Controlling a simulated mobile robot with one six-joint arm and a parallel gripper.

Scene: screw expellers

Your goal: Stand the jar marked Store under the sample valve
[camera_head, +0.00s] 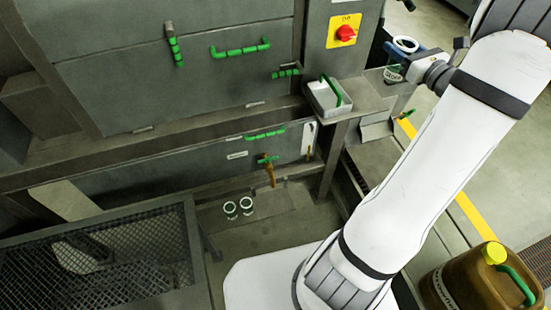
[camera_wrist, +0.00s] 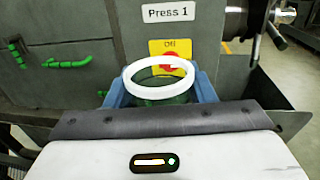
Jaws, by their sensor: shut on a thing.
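My gripper (camera_head: 405,58) is at the upper right in the head view, with its blue fingers shut on a clear greenish jar (camera_head: 393,74) with a white rim. In the wrist view the jar's white rim (camera_wrist: 131,88) shows between the two blue fingers; I cannot read any marking on it. The brass sample valve (camera_head: 270,172) with a green handle is on the lower front of the machine, well left of and below my gripper. Two small pale-rimmed jars (camera_head: 231,210) (camera_head: 246,206) stand side by side below and left of the valve; their markings are unreadable.
A white tray (camera_head: 325,98) with a green handle sits on a ledge. A red switch (camera_head: 345,33) is on the panel, labelled Press 1 (camera_wrist: 168,12) in the wrist view. A mesh-topped frame (camera_head: 95,265) stands lower left. A brown canister (camera_head: 470,285) stands lower right.

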